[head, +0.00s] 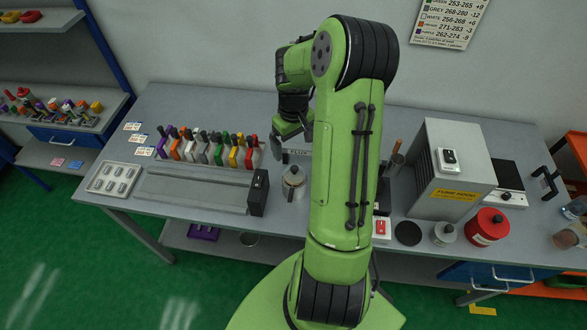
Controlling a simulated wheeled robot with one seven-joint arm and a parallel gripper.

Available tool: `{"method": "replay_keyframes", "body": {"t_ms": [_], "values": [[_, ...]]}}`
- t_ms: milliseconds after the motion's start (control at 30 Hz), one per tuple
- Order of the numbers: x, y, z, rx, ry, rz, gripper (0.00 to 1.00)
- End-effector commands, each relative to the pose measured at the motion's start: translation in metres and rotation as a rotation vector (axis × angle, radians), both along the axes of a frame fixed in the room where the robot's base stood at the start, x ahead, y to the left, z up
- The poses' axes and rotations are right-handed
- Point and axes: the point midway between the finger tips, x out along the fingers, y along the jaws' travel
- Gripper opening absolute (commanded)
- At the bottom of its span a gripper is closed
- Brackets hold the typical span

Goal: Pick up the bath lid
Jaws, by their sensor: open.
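My gripper (301,138) is over the middle of the grey workbench, behind a silver pot and in front of the back wall. It is open, and I see nothing held in it. My own arm hides part of it. The silver pot (293,184) has a small knob on its top. It stands upright just in front of my gripper, apart from it. A flat dark disc (408,233) lies on the bench to the right of my arm. I cannot tell for certain which piece is the bath lid. My arm covers the middle of the bench.
A row of coloured tools (214,147) stands in a rack left of centre, with a long grey rail (195,190) before it. A black block (258,192) ends the rail. A fume hood (452,170), a red canister (487,228) and a small grey canister (442,233) crowd the right.

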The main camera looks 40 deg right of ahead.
Motion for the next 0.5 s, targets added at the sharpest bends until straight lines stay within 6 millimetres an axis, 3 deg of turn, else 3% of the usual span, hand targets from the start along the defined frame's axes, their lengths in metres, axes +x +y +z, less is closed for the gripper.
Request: {"method": "replay_keyframes", "body": {"t_ms": [33, 200, 500], "values": [[-0.001, 0.001, -0.016, 0.006, 0.004, -0.001, 1.0], [-0.001, 0.001, -0.056, 0.004, 0.003, -0.002, 1.0], [0.0, -0.001, -0.099, 0.005, 0.003, -0.003, 1.0]]}}
